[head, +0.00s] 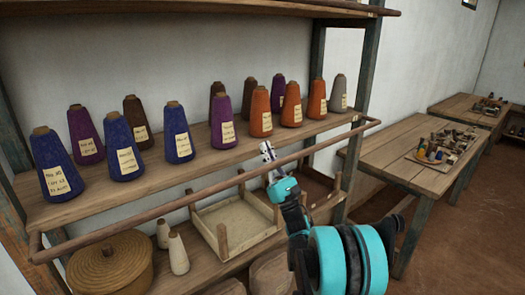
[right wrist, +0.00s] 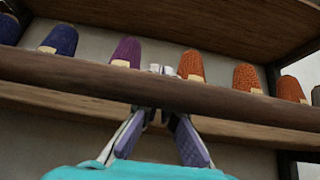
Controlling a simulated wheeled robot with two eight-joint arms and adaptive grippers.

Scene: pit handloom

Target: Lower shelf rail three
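The lower shelf rail (head: 140,218) is a long round wooden bar along the front of the lower cone shelf. It also crosses the whole right wrist view (right wrist: 70,78). My right gripper (head: 267,152) is at the rail, right of its middle. In the right wrist view its fingers (right wrist: 160,120) rise toward the rail, which hides their middle, and pale tips show just above it. The fingers lean together, with a narrow gap lower down. I cannot tell whether they touch the rail, and I see no clear grip. My left gripper is out of view.
Blue, purple, brown, orange and grey yarn cones stand on the shelf (head: 205,157) just behind the rail. Below are a lidded basket (head: 110,265), two pale cones and a shallow wooden tray (head: 240,222). A table (head: 400,165) stands at right, with bare floor before it.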

